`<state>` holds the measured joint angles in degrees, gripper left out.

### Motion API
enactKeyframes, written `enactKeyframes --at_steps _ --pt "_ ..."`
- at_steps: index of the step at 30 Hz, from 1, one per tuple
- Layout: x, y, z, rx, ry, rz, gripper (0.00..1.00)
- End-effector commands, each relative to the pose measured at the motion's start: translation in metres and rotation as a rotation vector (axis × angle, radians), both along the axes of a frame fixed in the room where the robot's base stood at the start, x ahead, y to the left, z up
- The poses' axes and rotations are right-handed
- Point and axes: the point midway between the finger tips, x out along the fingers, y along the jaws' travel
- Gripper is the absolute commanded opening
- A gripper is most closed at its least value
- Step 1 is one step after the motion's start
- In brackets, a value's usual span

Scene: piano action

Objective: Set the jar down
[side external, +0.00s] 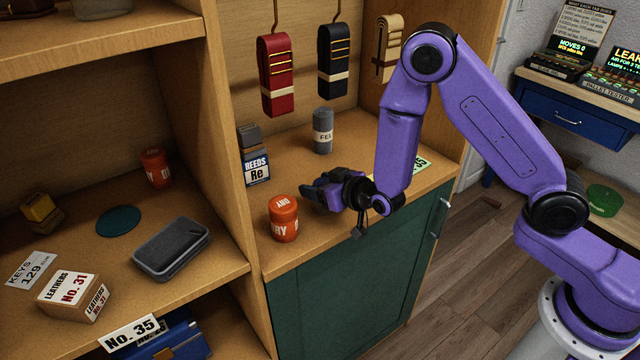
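An orange jar (284,220) with "DRY" lettering stands upright, or nearly so, on the wooden counter (318,236) near its front left corner. My gripper (312,193) is dark and low over the counter, just right of and slightly behind the jar, pointing left. Its fingertips appear close to the jar, but I cannot tell whether they touch it. The gap between the fingers is not clear at this size. A second orange jar (155,168) stands on the left shelf.
A reeds box (254,160) and a grey felt roll (323,131) stand behind my gripper. Red (276,75) and dark (333,60) straps hang above. An upright partition (226,130) stands left of the jar. The left shelf holds a grey case (172,248) and a leathers box (74,296).

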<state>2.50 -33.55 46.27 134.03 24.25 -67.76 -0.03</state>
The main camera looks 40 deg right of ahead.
Motion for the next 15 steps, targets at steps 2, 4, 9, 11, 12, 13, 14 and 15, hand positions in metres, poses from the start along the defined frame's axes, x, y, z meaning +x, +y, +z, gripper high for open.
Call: enactKeyframes --at_steps 2,4,9,11,12,13,14,15 --pt "0.0000 0.0001 0.0004 0.000 -0.001 0.000 0.78" --pt "0.0000 0.0001 0.0004 0.000 0.000 0.000 0.78" --pt "0.0000 0.0001 0.0006 0.000 -0.001 0.000 0.78" --pt "0.0001 0.0001 0.0016 0.000 -0.001 0.000 0.78" --pt "0.0002 0.0001 0.0031 0.000 -0.002 0.000 0.78" --pt "-0.0007 0.0001 0.0042 0.001 -0.002 0.001 0.78" --pt "-0.0033 0.0000 0.0046 -0.001 0.000 0.001 0.78" --pt "-0.0069 -0.0002 0.0059 -0.001 0.000 0.001 0.78"
